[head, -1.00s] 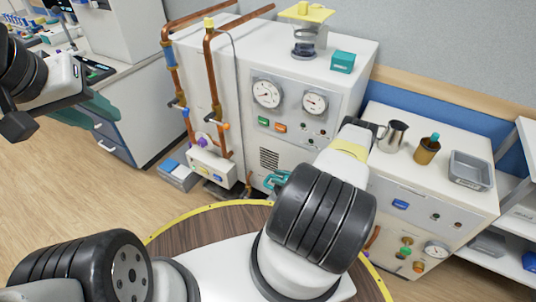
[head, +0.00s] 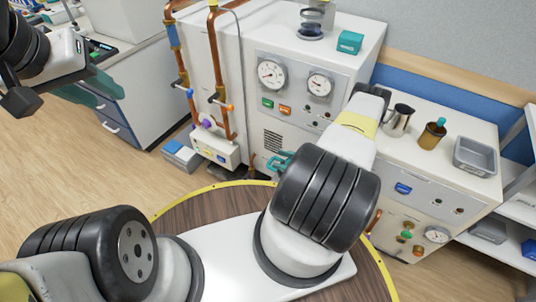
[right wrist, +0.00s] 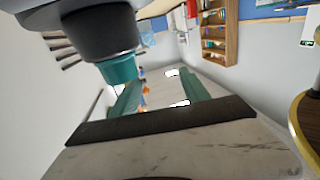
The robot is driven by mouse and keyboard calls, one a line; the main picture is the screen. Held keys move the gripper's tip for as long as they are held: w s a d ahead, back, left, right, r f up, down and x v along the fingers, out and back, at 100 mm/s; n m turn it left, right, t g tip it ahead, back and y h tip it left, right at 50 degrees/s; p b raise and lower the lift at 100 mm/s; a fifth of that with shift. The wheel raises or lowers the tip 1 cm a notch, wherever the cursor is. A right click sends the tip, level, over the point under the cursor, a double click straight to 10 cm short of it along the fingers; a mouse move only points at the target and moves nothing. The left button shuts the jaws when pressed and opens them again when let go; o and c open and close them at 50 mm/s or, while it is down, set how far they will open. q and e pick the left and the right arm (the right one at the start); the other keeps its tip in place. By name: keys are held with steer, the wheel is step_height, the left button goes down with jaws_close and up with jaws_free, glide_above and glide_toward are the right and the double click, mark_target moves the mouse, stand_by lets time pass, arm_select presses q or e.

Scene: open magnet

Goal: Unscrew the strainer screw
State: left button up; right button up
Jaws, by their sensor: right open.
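I cannot pick out the strainer screw with certainty. Copper pipes (head: 220,62) run down the front of the white machine in the head view. Near their lower ends are a purple knob (head: 207,124) and small orange and blue valve ends, above a white box (head: 216,149). My right gripper (head: 280,162) shows only as teal fingers beside my dark arm joint, low in front of the machine. In the right wrist view its teal fingers (right wrist: 160,97) are apart, with small orange and blue parts (right wrist: 144,85) visible beyond the gap. My left gripper (head: 93,92) hangs at the far left, away from the pipes.
The white machine carries two gauges (head: 271,74) and a teal box (head: 350,42). A lower white cabinet at right holds a metal jug (head: 398,120), a brown pot (head: 432,135) and a grey tray (head: 475,156). A round wooden table (head: 190,213) stands in front.

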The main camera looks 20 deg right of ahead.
steer(key=s+a+r, duration=0.1)
steer(key=s+a, duration=0.5)
steer(key=s, duration=0.5)
steer(key=shift+s+r, duration=0.1)
